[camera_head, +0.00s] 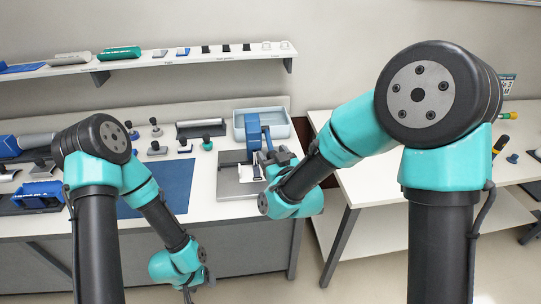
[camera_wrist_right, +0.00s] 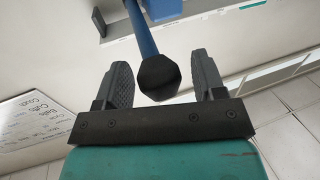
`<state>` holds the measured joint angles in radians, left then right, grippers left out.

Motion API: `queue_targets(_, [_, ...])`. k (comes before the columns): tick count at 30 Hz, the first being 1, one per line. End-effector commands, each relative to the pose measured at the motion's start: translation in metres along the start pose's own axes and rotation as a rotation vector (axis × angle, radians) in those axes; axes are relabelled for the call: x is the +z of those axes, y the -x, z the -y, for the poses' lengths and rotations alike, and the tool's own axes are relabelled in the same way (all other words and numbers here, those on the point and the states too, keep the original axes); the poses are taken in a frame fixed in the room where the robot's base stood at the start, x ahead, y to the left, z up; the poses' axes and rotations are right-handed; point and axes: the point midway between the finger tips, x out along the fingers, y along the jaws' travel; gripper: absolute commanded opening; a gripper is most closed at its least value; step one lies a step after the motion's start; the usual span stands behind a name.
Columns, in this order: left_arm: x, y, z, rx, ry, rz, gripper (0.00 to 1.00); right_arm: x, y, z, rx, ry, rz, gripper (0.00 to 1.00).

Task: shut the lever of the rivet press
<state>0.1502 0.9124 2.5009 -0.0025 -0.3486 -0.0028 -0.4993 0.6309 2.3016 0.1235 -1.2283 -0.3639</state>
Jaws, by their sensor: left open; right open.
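The rivet press (camera_head: 253,130) is a blue upright body on a grey base plate (camera_head: 230,182) at the right part of the left bench. Its blue lever (camera_head: 267,138) sticks up beside the body. In the right wrist view the lever (camera_wrist_right: 142,30) ends in a black knob (camera_wrist_right: 158,78). My right gripper (camera_head: 279,157) is at the press; in its wrist view the open fingers (camera_wrist_right: 162,65) stand on either side of the knob, with visible gaps. My left gripper (camera_head: 188,294) hangs low in front of the bench, mostly hidden and away from the press.
A light blue bin (camera_head: 274,125) stands behind the press. A second bench (camera_head: 370,170) stands to the right, across a gap. A wall shelf (camera_head: 150,60) runs above.

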Motion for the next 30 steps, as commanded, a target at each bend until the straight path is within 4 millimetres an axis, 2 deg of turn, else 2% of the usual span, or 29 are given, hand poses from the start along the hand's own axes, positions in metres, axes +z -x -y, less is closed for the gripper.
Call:
queue_targets(5, [0.0000,0.0000,0.0000,0.000,0.000,0.000,0.65,0.0000,0.0002,0.0002,0.000,0.000,0.000,0.62])
queue_targets(24, [0.0000,0.0001,0.0000,0.000,0.000,0.000,0.65,0.0000,0.0005,0.0004,-0.001,0.000,0.000,0.01])
queue_targets(30, [0.0000,0.0000,0.0000,0.000,0.000,0.000,0.65,-0.0005,0.0000,0.0013,-0.003,0.000,0.002,0.00])
